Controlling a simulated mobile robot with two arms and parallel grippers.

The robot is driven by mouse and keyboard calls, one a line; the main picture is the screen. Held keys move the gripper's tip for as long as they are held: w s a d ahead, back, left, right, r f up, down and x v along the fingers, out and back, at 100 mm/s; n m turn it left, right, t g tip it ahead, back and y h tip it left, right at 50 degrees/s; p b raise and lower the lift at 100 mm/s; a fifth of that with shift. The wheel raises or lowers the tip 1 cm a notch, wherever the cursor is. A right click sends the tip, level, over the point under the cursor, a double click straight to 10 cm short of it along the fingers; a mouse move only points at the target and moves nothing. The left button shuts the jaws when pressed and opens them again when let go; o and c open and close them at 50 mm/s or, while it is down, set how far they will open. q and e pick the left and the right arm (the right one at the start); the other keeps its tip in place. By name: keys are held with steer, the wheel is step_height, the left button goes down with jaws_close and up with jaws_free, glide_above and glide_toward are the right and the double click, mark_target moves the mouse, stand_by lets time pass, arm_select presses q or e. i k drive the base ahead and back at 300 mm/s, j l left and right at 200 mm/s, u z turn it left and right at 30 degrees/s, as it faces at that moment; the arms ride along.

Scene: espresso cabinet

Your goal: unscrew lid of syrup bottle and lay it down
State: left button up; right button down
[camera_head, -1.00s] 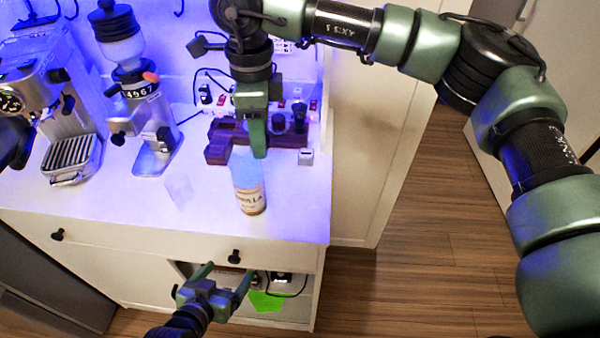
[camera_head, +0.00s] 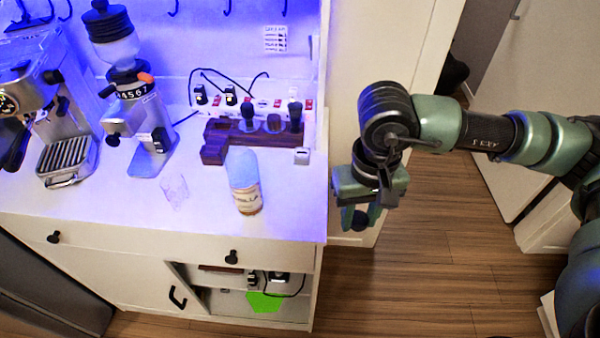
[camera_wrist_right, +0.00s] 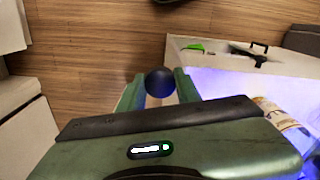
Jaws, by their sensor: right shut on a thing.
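The syrup bottle (camera_head: 245,185) stands upright near the front right of the white counter, with a pale label and amber liquid low inside. No cap shows on its top. Its side also shows at the right of the right wrist view (camera_wrist_right: 274,113). My right gripper (camera_head: 364,217) hangs in the air to the right of the counter, above the floor. It is shut on a dark round lid (camera_wrist_right: 159,82), which shows between the fingertips in the right wrist view and below them in the head view (camera_head: 358,221). My left gripper is out of view.
A clear glass (camera_head: 174,190) stands left of the bottle. A dark wooden tool stand (camera_head: 216,143) is behind it, with a small white box (camera_head: 302,156) beside it. The grinder (camera_head: 150,155) and espresso machine (camera_head: 66,160) stand left. The counter's front right corner is clear.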

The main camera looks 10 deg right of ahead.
mark_target(241, 166)
steer(key=j+z, duration=0.1)
steer(key=z, duration=0.35)
steer(key=i+j+z, duration=0.1)
steer(key=z, duration=0.3)
steer(key=j+z, duration=0.15)
steer(key=z, duration=0.3)
steer(key=j, duration=1.7)
